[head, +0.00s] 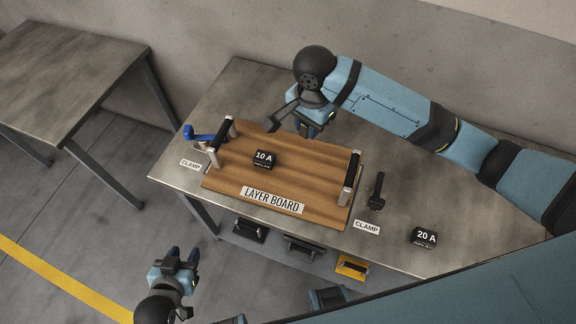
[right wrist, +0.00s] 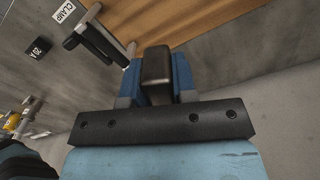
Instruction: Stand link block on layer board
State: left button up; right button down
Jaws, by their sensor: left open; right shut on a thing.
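The wooden layer board (head: 300,165) lies on the metal table, with a raised handle bar at each end. A black block marked 10 A (head: 264,159) stands on it, left of centre. A black block marked 20 A (head: 424,237) stands on the table at the right. My right gripper (head: 312,128) is over the board's back edge. In the right wrist view it is shut on a dark block (right wrist: 156,64), seemingly the link block; no label shows on it. Whether this block touches anything is hidden. My left gripper (head: 182,258) is open and empty, in front of the table, low at the left.
A blue clamp (head: 202,134) is at the board's left end and a black clamp (head: 377,191) stands beyond its right end. Under the tabletop are several handled items, one yellow (head: 352,267). Another table (head: 70,65) stands at the left. The board's middle right is clear.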

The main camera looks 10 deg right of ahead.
aim_at(304, 174)
notch_tip(304, 174, down, 20)
jog(key=shift+w+r, duration=0.1)
dwell(0.4)
jog(key=c, duration=0.9)
grip_release()
